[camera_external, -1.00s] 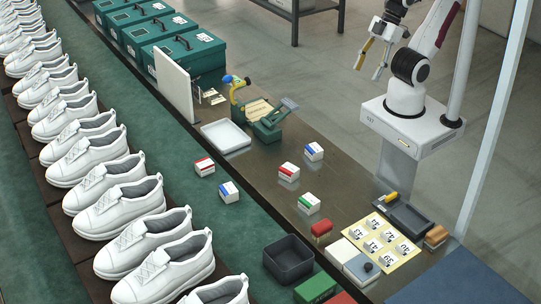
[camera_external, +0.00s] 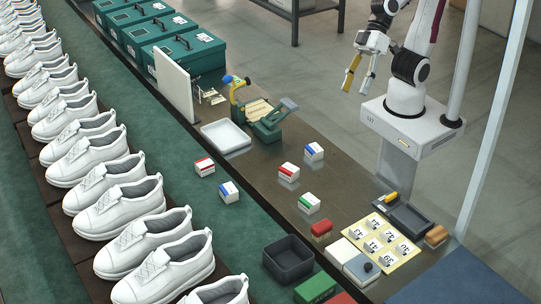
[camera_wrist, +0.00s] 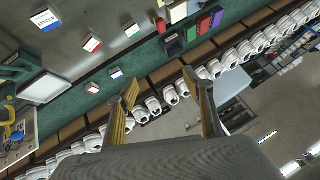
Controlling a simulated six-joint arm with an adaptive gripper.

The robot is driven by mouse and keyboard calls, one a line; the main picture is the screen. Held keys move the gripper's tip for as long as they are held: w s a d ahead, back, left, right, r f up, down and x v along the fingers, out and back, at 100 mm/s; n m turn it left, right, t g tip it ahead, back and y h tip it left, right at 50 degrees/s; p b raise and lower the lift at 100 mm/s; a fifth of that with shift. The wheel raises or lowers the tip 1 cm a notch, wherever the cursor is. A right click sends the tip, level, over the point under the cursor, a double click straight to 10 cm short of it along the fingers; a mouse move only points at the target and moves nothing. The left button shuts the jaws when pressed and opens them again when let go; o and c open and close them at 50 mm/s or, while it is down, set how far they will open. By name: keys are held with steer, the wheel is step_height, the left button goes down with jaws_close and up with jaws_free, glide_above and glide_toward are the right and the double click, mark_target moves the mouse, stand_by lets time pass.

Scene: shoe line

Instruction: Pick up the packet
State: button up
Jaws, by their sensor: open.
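Two have red bands, one left (camera_external: 204,166) and one further right (camera_external: 289,172). Two have blue bands, one near the belt (camera_external: 229,192) and one further back (camera_external: 314,151). One has a green band (camera_external: 309,203). I cannot tell which one the task names. The wrist view shows a red-banded packet (camera_wrist: 92,44) and a green-banded one (camera_wrist: 133,29) at upper left. My gripper (camera_external: 359,84) is open and empty, high beyond the bench's right edge, clear of all packets.
A white tray (camera_external: 226,137) and a green fixture (camera_external: 266,121) stand behind the packets. A black bin (camera_external: 288,259), a red block (camera_external: 322,229), a numbered yellow sheet (camera_external: 386,245) and a dark tray (camera_external: 406,217) are nearer the front. White shoes (camera_external: 128,212) line the left.

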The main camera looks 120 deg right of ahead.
steer(key=w+f+m+t+h, duration=0.15)
steer(key=w+f+m, duration=0.25)
steer(key=w, duration=0.5)
steer(key=w+f+m+t+h, duration=0.1)
steer(key=w+f+m+h, duration=0.2)
steer(key=w, duration=0.7)
steer(key=m+g+h, duration=0.9)
steer(key=h, duration=0.1)
glide_above(314, 152)
steer(key=w+a, duration=0.6)
steer(key=w, duration=0.1)
steer(key=f, duration=2.2)
steer(key=shift+s+d+f, duration=0.1)
steer(key=shift+s+f, duration=0.15)
steer(key=shift+f, duration=0.05)
steer(key=s+g, duration=0.1)
steer(key=s, duration=0.1)
steer(key=s+f+h, duration=0.1)
steer(key=s, duration=0.1)
steer(key=s+m+g+h, duration=0.1)
steer(key=s, duration=0.1)
steer(key=shift+s+d+f+g, duration=0.3)
steer(key=shift+d+f+g, duration=0.05)
steer(key=shift+s, duration=0.55)
